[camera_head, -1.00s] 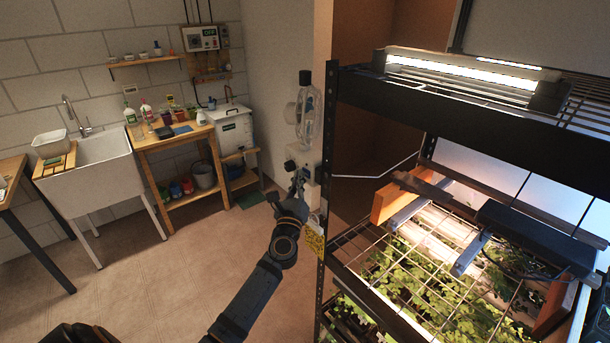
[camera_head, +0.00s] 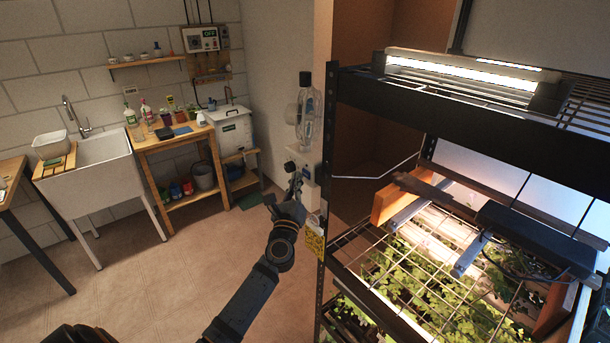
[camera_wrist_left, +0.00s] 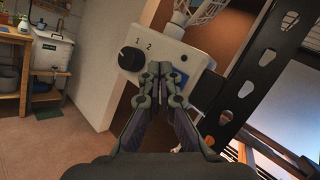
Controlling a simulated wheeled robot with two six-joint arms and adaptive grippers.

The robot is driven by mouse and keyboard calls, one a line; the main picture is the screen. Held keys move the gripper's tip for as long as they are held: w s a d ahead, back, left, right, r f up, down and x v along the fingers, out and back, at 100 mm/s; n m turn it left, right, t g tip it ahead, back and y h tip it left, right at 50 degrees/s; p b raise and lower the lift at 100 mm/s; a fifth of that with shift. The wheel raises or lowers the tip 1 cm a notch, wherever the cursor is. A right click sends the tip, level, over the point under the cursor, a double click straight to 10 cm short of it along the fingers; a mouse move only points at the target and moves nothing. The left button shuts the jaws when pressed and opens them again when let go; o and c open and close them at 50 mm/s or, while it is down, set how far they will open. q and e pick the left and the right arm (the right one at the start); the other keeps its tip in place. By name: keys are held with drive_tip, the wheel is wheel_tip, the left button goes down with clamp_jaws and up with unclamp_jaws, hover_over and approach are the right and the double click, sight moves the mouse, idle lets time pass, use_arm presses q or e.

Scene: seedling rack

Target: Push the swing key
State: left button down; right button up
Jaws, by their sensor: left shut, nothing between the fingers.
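A white control box (camera_wrist_left: 170,52) is fixed at the rack's post. It has a black knob (camera_wrist_left: 131,59) by the marks 1 and 2, a small dark round spot (camera_wrist_left: 184,58), and a blue patch (camera_wrist_left: 181,77) partly behind my fingers. I cannot tell for sure which of these is the swing key. The box also shows in the head view (camera_head: 311,172). My left gripper (camera_wrist_left: 161,72) is shut and empty, its tips in front of the box's lower part, between knob and blue patch; contact cannot be told. It shows in the head view (camera_head: 295,188) too. My right gripper is not in view.
The black rack post (camera_head: 328,130) stands just right of the box, with a yellow tag (camera_head: 314,244) below. Seedlings (camera_head: 420,285) fill the rack's lower shelf. The floor (camera_head: 150,270) at left is clear.

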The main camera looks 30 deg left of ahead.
use_arm(q)
drive_tip(key=s+a, duration=0.2)
drive_tip(key=s, duration=0.3)
drive_tip(key=shift+s+a+p, duration=0.15)
drive_tip(key=shift+s+p, duration=0.15)
idle(0.4)
